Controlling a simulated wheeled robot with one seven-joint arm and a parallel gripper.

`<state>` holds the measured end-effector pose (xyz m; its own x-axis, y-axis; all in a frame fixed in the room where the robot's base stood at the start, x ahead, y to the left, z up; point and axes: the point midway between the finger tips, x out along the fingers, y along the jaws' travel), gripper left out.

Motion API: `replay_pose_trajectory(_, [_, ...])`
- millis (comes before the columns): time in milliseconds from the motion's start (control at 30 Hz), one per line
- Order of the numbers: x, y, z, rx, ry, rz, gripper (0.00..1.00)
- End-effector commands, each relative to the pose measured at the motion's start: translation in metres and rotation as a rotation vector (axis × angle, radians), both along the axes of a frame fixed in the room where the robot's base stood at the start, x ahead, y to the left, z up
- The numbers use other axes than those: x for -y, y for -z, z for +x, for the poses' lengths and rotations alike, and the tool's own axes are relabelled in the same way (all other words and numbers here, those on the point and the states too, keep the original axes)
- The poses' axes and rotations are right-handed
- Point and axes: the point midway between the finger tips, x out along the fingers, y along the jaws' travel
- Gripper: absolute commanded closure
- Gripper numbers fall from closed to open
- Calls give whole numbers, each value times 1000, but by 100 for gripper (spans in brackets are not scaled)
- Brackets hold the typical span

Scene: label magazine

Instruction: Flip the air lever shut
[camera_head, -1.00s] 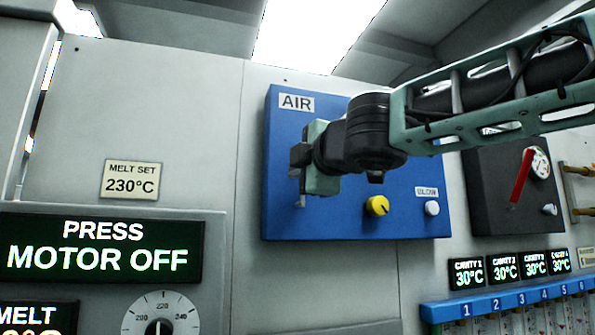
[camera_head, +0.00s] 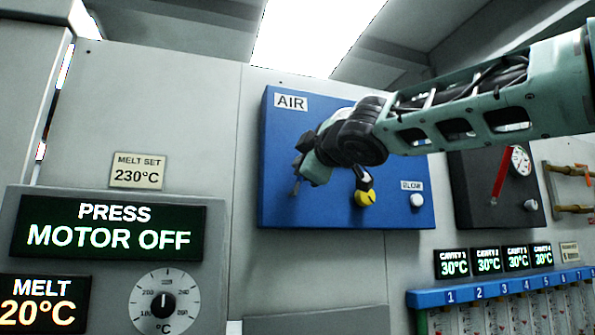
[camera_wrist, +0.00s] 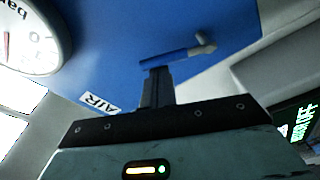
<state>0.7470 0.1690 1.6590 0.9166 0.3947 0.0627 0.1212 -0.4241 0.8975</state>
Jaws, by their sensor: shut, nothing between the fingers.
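The blue air panel (camera_head: 290,130), labelled AIR, is on the machine wall. The air lever (camera_wrist: 165,57) is a blue handle with a silver pivot at its right end, seen in the wrist view. In the head view my arm hides it. My gripper (camera_wrist: 156,72) is shut and empty. Its fingertips overlap the near edge of the blue handle in the wrist view; I cannot tell if they touch. In the head view my gripper (camera_head: 296,188) is tilted down to the left in front of the panel's left part.
A yellow knob (camera_head: 365,198) and a white BLOW button (camera_head: 417,200) are on the panel below my wrist. A round pressure gauge (camera_wrist: 30,38) is close by in the wrist view. A dark box with a red lever (camera_head: 499,173) is to the right.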

Motion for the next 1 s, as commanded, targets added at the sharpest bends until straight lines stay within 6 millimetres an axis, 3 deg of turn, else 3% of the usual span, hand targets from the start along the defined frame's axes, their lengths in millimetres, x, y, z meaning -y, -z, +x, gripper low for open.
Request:
replay_pose_trajectory(33, [4, 7, 2, -12, 5, 43, 100])
replay_pose_trajectory(1000, [41, 37, 13, -260, 0, 898, 100])
